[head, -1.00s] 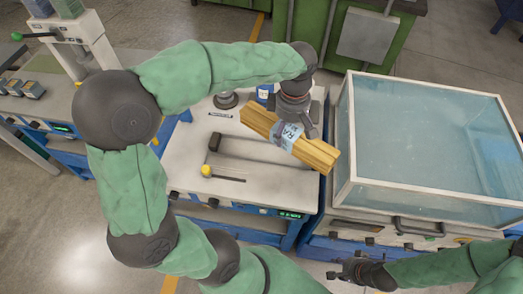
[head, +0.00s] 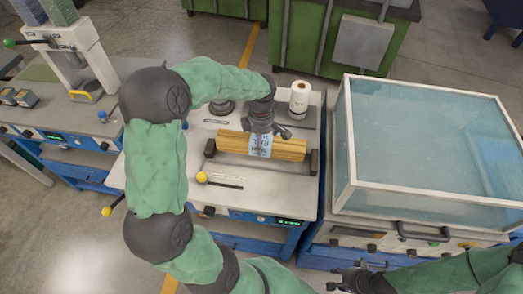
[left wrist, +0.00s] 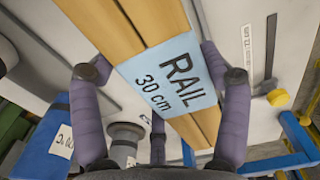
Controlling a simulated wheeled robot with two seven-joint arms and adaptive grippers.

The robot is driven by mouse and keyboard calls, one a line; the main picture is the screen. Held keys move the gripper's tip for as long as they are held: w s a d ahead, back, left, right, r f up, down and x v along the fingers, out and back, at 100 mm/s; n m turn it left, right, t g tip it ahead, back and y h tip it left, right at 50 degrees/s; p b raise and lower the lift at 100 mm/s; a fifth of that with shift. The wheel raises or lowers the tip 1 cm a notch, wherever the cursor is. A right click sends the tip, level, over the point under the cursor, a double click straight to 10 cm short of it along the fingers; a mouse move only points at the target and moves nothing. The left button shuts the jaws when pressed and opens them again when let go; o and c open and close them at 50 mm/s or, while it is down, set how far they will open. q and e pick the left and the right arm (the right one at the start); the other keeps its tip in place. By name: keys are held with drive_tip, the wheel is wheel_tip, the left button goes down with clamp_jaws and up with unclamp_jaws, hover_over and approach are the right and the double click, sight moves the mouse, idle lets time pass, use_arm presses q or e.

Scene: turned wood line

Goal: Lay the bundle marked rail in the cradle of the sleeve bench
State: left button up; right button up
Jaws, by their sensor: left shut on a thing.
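The rail bundle (head: 288,148) is a stack of yellow wood strips with a pale blue band. The band reads "RAIL 30 cm" in the left wrist view (left wrist: 168,82). My left gripper (head: 262,132) is shut on the bundle around its band, from above. The bundle lies lengthwise between the dark end blocks of the cradle (head: 210,148) on the sleeve bench (head: 270,188). It looks level and low in the cradle; whether it bears on the cradle floor is hard to tell. My right gripper (head: 335,281) is empty at the bottom edge, fingers apart.
A yellow-knobbed lever (head: 202,177) lies in front of the cradle. A white roll (head: 299,97) stands behind it. A large glass-topped case (head: 340,150) stands close on the right. Another bench with a press (head: 75,50) is on the left. Green cabinets (head: 315,45) stand behind.

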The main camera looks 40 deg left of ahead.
use_arm(q)
wheel_tip(320, 180, down, 5)
drive_tip(key=shift+b, duration=0.65)
drive_tip(key=shift+r, duration=0.1)
drive_tip(key=shift+f, duration=0.25)
drive_tip(key=o, duration=1.6)
drive_tip(key=shift+o, duration=0.2)
drive_tip(key=shift+r, duration=0.1)
